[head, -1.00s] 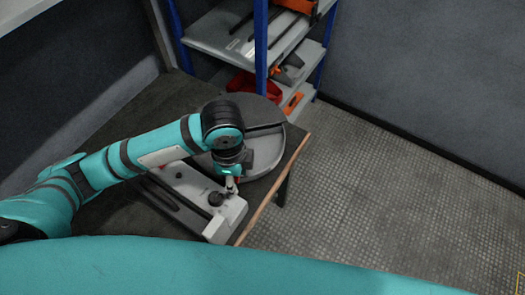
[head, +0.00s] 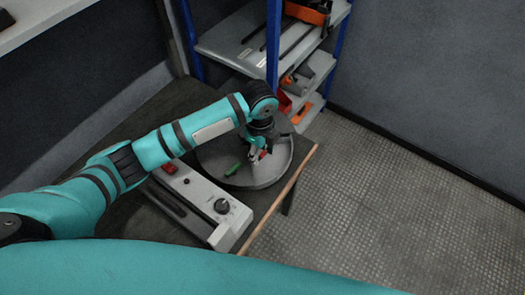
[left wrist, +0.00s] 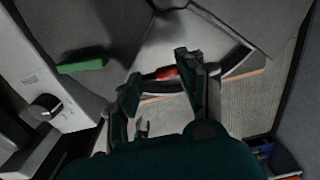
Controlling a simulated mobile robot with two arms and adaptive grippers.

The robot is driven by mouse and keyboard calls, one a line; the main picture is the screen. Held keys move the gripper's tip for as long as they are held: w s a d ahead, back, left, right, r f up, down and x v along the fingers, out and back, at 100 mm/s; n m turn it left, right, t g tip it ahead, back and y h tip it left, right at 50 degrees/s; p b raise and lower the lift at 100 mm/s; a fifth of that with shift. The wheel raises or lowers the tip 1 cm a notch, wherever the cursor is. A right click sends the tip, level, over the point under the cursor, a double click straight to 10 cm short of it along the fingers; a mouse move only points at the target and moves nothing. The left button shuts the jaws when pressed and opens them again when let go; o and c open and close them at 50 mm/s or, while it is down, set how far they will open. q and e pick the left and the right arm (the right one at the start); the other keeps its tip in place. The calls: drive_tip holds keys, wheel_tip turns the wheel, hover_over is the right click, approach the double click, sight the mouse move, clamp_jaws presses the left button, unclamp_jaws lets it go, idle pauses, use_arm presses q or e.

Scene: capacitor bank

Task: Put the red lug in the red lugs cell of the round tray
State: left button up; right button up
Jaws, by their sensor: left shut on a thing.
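The red lug (left wrist: 166,73) sits between the fingertips of my left gripper (left wrist: 160,78) in the left wrist view, and the gripper is shut on it. In the head view my left gripper (head: 258,155) hangs over the right part of the round grey tray (head: 270,180), with a bit of the red lug (head: 262,154) showing at its tip. The tray has divider walls. A green lug (head: 233,169) lies in the tray; it also shows in the left wrist view (left wrist: 80,66). My arm hides the tray's back. I cannot read any cell label. My right gripper is out of view.
A pale device (head: 195,190) with a black knob (head: 222,206) and a red part (head: 170,168) stands in front of the tray on the dark table (head: 120,215). A blue-posted shelf (head: 272,50) with tools stands behind. The floor at right is clear.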

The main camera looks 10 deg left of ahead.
use_arm(q)
drive_tip(key=shift+w, duration=0.75)
drive_tip(key=f, duration=0.3)
drive_tip(key=shift+w+p, duration=0.25)
drive_tip(key=shift+p, duration=0.05)
drive_tip(key=shift+f, duration=0.35)
drive_tip(key=shift+f, duration=0.1)
drive_tip(key=shift+f, duration=0.5)
drive_tip(key=o, duration=0.7)
